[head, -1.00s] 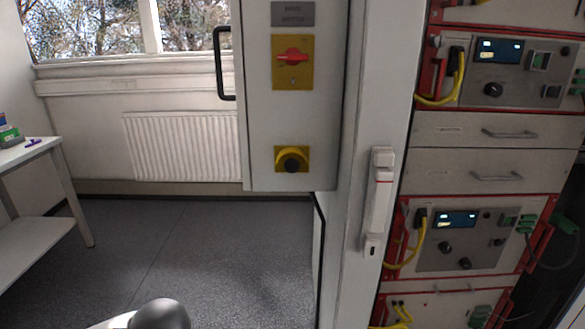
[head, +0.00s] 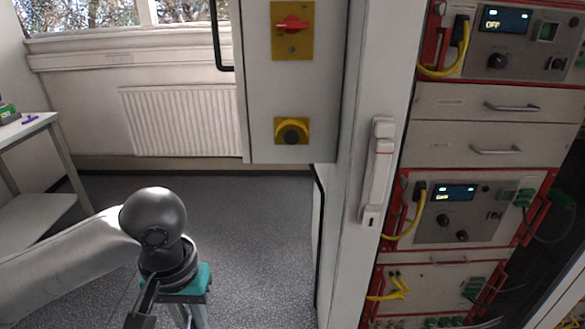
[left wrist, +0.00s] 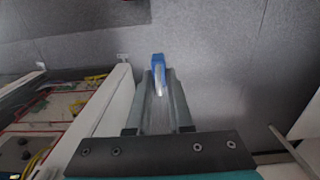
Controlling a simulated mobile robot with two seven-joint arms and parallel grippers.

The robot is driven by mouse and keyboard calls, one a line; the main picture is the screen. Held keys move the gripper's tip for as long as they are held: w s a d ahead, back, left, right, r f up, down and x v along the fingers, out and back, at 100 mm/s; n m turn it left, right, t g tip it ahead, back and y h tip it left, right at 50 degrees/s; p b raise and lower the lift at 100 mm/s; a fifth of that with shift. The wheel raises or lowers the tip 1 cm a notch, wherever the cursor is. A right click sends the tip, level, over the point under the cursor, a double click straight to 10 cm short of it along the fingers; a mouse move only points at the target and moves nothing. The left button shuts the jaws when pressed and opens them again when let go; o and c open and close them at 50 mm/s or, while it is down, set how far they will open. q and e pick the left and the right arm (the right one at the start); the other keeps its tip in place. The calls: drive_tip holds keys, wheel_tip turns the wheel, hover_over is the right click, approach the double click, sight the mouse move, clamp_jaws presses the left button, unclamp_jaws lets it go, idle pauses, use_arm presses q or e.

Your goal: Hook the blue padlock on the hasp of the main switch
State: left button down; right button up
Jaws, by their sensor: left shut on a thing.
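The main switch (head: 292,25) is a red rotary handle on a yellow plate, high on the grey panel in the head view. A separate hasp cannot be made out at this size. My left gripper (head: 190,318) points down at the lower left of the head view, well below and left of the switch; its fingertips are cut off there. In the left wrist view, my left gripper (left wrist: 158,85) is shut on the blue padlock (left wrist: 158,60). The blue body is at the fingertips, and the pale shackle shows between the fingers. My right gripper is not in view.
A black knob on a yellow plate (head: 291,131) sits below the switch. A black handle (head: 218,40) is on the panel's left edge. A rack (head: 465,130) with yellow cables stands at right, beside a white door post (head: 372,60). Open floor (head: 255,230) lies below the panel.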

use_arm(q)
drive_tip(key=r, duration=0.6)
drive_tip(key=shift+w, duration=0.3)
drive_tip(key=w+d+r+m, duration=0.4)
drive_tip(key=d+r+m, duration=0.4)
drive_tip(key=d, duration=0.2)
drive_tip(key=shift+w+d+f+m, duration=1.5)
drive_tip(key=shift+d+f+m, duration=0.3)
drive_tip(key=shift+m, duration=0.5)
drive_tip(key=s+a+r+n, duration=0.5)
drive_tip(key=a+r+n, duration=0.1)
drive_tip(key=r+n, duration=0.25)
drive_tip(key=w+d+n, duration=0.4)
drive_tip(key=w+d, duration=0.3)
drive_tip(key=d, duration=0.1)
drive_tip(key=s+a+f+m, duration=0.1)
drive_tip(key=f+m, duration=0.3)
drive_tip(key=m, duration=0.4)
drive_tip(key=s+a+f+m, duration=0.1)
drive_tip(key=a+f+m, duration=0.2)
drive_tip(key=m, duration=0.6)
drive_tip(key=shift+s+a+f, duration=0.25)
drive_tip(key=shift+s+f, duration=0.15)
drive_tip(key=shift+f, duration=0.5)
drive_tip(key=shift+a, duration=0.1)
